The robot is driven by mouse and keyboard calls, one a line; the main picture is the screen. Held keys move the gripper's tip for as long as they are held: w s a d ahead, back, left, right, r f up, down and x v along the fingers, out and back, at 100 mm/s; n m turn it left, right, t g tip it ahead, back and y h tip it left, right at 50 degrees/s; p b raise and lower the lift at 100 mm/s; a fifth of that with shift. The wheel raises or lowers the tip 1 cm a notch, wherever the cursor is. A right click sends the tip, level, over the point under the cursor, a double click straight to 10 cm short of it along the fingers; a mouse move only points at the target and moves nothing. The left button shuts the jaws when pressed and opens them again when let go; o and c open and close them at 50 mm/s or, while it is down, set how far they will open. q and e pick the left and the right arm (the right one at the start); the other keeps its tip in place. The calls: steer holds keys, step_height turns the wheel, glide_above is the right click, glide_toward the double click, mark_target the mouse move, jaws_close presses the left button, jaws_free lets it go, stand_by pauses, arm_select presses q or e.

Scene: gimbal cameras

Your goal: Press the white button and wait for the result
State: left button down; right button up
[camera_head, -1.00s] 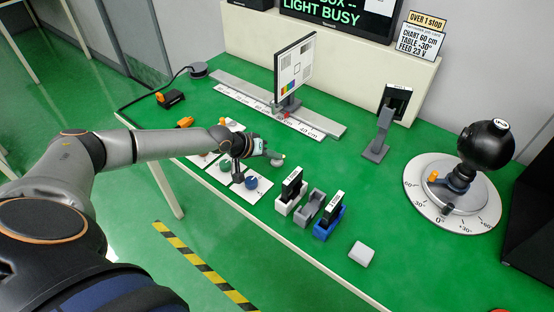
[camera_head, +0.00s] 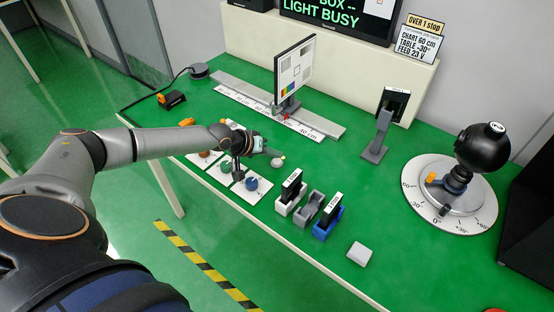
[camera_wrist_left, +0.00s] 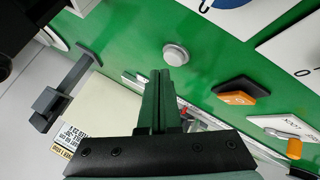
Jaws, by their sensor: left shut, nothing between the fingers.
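A small round white button (camera_head: 277,162) sits on the green table, just right of my left gripper's tip. It also shows in the left wrist view (camera_wrist_left: 176,54), beyond the fingertips. My left gripper (camera_head: 266,151) is shut and empty, with its fingers together (camera_wrist_left: 161,76). In the wrist view a strip of green shows between fingertips and button, so they look apart. A black screen (camera_head: 340,18) on the back wall reads "LIGHT BUSY"; its upper lines are cut off. My right gripper is not in view.
White cards with coloured knobs (camera_head: 250,184) lie below my left gripper. Black modules in holders (camera_head: 290,191), a white box (camera_head: 360,253) and a black sphere on a dial (camera_head: 482,147) stand to the right. A test chart (camera_head: 295,68) stands behind.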

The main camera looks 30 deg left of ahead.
mark_target(274, 163)
arm_select(q)
steer(key=shift+r+p, duration=2.45)
steer(key=shift+r, duration=0.15)
steer(key=shift+f, duration=0.1)
